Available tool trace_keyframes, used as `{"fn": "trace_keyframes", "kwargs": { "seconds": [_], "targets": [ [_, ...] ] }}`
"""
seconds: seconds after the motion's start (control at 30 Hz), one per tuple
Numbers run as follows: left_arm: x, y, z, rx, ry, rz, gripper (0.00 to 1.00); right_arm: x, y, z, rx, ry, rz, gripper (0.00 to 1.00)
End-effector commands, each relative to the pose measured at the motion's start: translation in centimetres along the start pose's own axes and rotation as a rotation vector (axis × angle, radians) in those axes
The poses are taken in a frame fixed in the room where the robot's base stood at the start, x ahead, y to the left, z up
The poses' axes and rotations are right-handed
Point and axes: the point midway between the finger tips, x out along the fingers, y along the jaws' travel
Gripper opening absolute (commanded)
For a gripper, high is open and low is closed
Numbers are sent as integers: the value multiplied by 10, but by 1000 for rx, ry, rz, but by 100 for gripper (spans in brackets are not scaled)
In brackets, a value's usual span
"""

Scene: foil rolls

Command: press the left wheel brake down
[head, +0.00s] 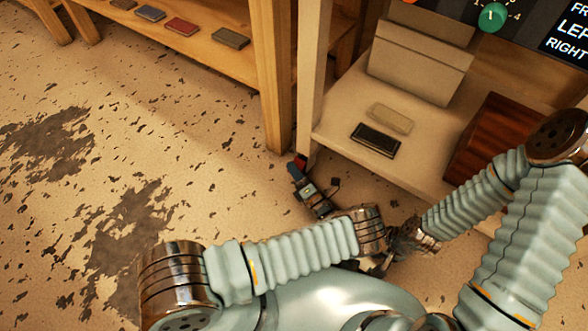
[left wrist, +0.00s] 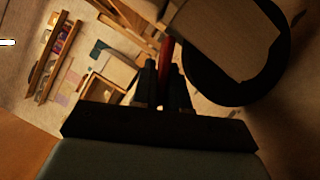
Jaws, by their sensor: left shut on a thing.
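The left wheel brake (head: 301,160) shows as a small red piece at the foot of the pale cart's left post. In the left wrist view, the red lever (left wrist: 166,58) stands between my fingers, beside a dark round wheel (left wrist: 225,88). My left gripper (head: 297,172) reaches down to it and is shut on it; its fingers also show in the left wrist view (left wrist: 163,85). The fingers hide part of the lever, so its exact tilt is unclear. My right gripper (head: 405,244) is low at centre right, mostly hidden behind arm parts, its jaws unclear.
A wooden rack (head: 272,75) with several flat items stands behind left. The speckled floor at left is open.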

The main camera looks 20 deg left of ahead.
Motion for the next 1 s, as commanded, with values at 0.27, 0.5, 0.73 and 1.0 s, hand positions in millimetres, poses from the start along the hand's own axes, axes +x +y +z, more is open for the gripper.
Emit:
{"fn": "trace_keyframes", "kwargs": {
  "seconds": [0.27, 0.5, 0.73, 1.0],
  "targets": [
    [-2, -4, -1, -50, 2, 19, 0, 0, 0, 0, 0, 0, 0, 43],
    [-2, -4, -1, -54, 3, 19, 0, 0, 0, 0, 0, 0, 0, 43],
    [-2, -4, -1, -53, 2, 19, 30, 0, 0, 0, 0, 0, 0, 43],
    [-1, -4, 0, -54, 0, 17, 34, 0, 0, 0, 0, 0, 0, 43]
  ]
}}
